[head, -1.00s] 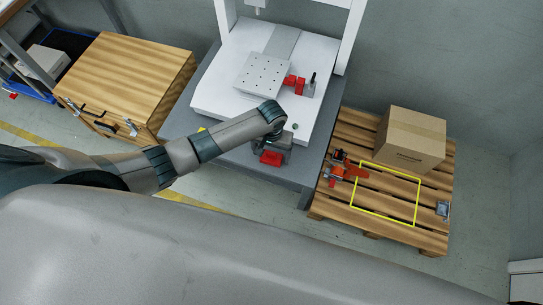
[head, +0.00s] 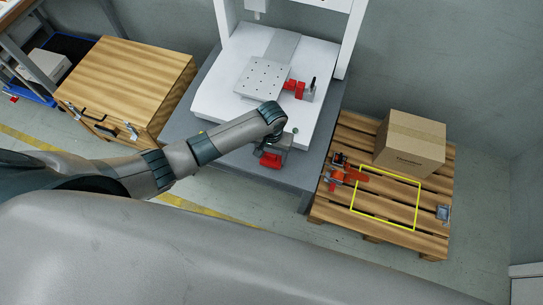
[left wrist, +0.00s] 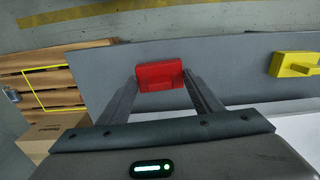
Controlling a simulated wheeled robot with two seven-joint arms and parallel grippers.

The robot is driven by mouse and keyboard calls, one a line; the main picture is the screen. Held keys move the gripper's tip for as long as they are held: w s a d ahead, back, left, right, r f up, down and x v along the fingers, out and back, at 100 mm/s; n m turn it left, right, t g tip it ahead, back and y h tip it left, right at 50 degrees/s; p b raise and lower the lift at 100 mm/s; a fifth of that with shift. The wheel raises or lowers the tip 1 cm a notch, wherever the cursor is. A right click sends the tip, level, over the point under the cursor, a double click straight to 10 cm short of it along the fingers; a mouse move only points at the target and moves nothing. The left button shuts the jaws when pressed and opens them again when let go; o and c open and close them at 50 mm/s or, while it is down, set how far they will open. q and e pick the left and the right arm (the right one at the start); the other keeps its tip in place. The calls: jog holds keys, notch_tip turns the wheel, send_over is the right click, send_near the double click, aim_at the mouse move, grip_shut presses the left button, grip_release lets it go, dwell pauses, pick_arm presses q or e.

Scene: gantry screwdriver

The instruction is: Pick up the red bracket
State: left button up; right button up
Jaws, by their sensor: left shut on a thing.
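The red bracket (head: 270,160) shows just beyond my left gripper, at the front edge of the grey machine table in the head view. In the left wrist view the red bracket (left wrist: 160,75) sits between the two fingertips. My left gripper (left wrist: 161,80) is shut on it, one finger on each side. Whether the bracket is clear of the table or touching it, I cannot tell. In the head view the arm's wrist hides most of the left gripper (head: 272,150). My right gripper is not in view.
The grey table (head: 230,158) carries a white machine bed with a perforated plate (head: 263,78) and a red fixture (head: 295,87). A yellow part (left wrist: 295,64) lies on the table. The pallet (head: 335,212) at right holds a cardboard box (head: 410,142) and red-orange tools (head: 342,172).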

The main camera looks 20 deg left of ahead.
pick_arm(q)
notch_tip(320, 180, up, 3)
jog(key=shift+d+f, duration=0.1)
jog(key=shift+d, duration=0.05)
jog(key=s+d+r, duration=0.1)
jog(key=d+r, duration=0.5)
jog(key=d, duration=0.5)
jog(key=shift+s+d+r, duration=0.15)
jog(key=shift+s+r, duration=0.15)
jog(key=shift+r, duration=0.05)
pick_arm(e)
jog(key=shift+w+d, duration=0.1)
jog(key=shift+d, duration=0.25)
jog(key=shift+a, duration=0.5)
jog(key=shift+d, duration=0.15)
